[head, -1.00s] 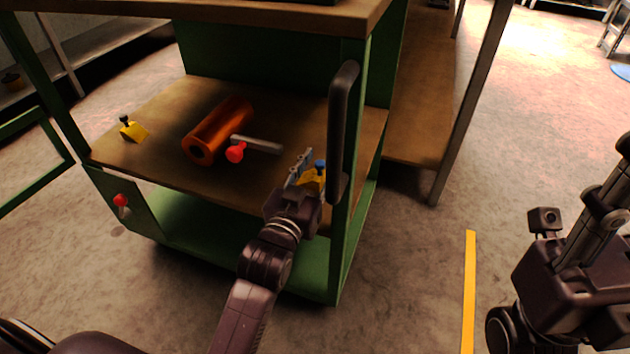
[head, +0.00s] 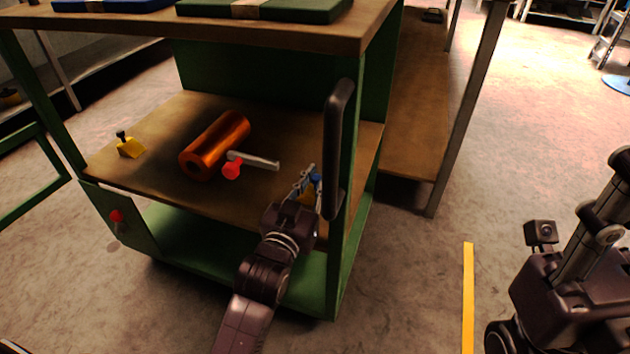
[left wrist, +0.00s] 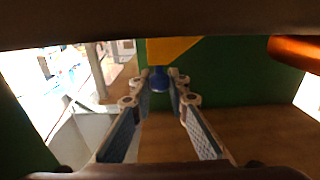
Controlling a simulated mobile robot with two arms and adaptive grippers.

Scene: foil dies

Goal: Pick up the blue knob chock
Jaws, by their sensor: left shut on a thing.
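The blue knob chock (head: 307,197) has a yellow wedge body and a blue knob. It is at the right front of the cart's middle shelf, partly hidden by my gripper and next to the upright. My left gripper (head: 309,176) is shut on its blue knob. In the left wrist view the knob (left wrist: 159,82) sits between the fingertips of the left gripper (left wrist: 161,83), with part of the yellow body (left wrist: 171,49) beyond it. I cannot tell whether the chock touches the shelf.
A black handle (head: 338,150) on the green upright is close to my left gripper's right. The wooden shelf (head: 150,180) also holds an orange cylinder (head: 217,145), a red-knobbed grey bar (head: 255,160) and a yellow chock with a dark knob (head: 129,148). The tabletop (head: 330,38) overhangs it.

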